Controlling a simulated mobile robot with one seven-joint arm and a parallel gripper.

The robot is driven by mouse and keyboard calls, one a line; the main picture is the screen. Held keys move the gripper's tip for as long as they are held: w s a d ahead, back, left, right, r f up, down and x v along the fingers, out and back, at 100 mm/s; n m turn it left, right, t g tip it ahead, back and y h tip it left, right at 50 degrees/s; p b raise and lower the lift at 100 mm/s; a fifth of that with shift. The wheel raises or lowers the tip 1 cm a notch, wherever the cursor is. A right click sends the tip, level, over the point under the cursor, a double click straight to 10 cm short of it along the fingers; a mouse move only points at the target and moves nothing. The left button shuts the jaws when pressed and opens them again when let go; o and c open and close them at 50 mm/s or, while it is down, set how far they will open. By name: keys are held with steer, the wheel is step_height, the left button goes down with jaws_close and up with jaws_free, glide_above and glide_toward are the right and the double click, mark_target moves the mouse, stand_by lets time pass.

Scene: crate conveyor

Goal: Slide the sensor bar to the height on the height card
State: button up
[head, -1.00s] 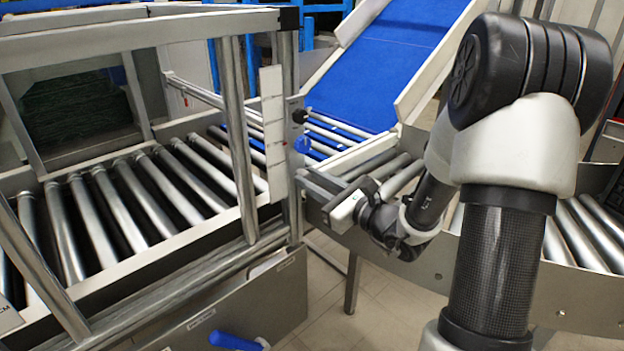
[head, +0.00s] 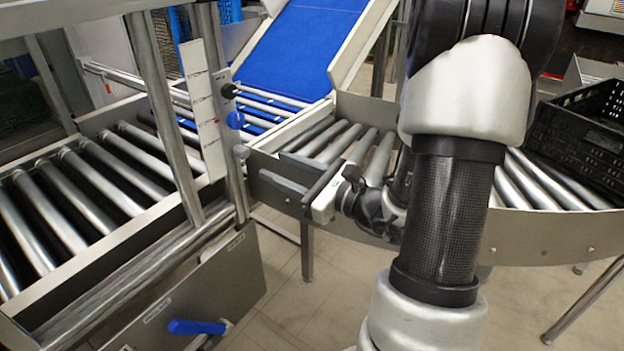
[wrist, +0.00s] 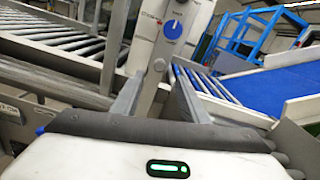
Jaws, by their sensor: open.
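A steel post (head: 230,170) at the end of the roller frame carries a black knob (head: 229,91) and, below it, a blue knob (head: 235,120). A white marked strip (head: 203,110) stands upright beside the post; its print is too small to read. I cannot tell which part is the sensor bar, and I cannot make out a height card. My gripper (head: 277,170) is open and empty, its fingers pointing at the post from the right, apart from it and lower than the blue knob. In the wrist view, the blue knob (wrist: 173,28) shows beyond the fingertips (wrist: 158,78).
A caged roller conveyor (head: 80,190) is at left, with a blue lever (head: 195,327) on its lower panel. A blue belt (head: 300,50) slopes up behind. A curved roller track (head: 540,235) runs right, under my arm, bearing a black crate (head: 585,130). Floor shows below.

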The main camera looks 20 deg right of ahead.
steer(key=v, duration=0.8)
steer(key=shift+s, duration=0.1)
